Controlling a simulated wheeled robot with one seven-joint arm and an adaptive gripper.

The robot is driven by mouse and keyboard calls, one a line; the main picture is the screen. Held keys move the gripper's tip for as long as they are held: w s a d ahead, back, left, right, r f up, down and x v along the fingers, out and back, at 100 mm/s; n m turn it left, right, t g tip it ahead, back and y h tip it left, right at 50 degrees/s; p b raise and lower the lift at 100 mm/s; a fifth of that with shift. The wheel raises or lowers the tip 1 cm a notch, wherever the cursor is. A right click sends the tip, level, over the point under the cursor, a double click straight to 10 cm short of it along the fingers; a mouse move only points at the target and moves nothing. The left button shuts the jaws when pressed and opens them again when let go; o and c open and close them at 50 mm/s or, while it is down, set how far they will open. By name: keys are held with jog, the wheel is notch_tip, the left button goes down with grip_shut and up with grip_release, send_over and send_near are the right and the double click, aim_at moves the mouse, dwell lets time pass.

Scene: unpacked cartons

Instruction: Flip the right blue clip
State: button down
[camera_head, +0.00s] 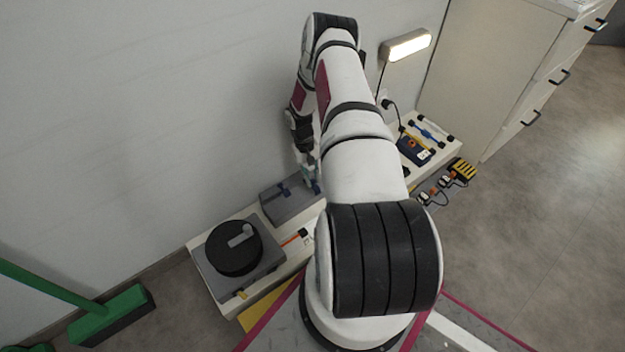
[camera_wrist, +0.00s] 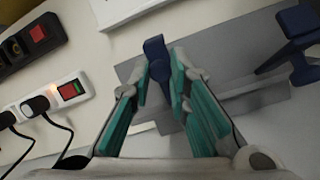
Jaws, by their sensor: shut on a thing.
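A grey box (camera_head: 290,208) lies on the bench and has two blue clips. The right blue clip (camera_head: 315,187) is beside my gripper (camera_head: 311,178), partly hidden by my arm. In the wrist view this clip (camera_wrist: 155,48) stands up between the teal pads of my gripper (camera_wrist: 160,75), which is shut on it. The left blue clip (camera_head: 283,189) is free; it also shows at the upper right of the wrist view (camera_wrist: 297,38), apart from my fingers. The grey box's flat surface (camera_wrist: 225,65) lies under the fingers.
A black round device (camera_head: 234,250) on a grey base stands at the bench's left end. Power strips with plugs and cables (camera_wrist: 68,92) lie at the left of the wrist view. A lit lamp (camera_head: 407,45) is behind my arm. A wall rises behind the bench.

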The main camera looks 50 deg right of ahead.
jog(key=c, duration=1.5)
grip_release()
jog(key=shift+v, duration=3.8)
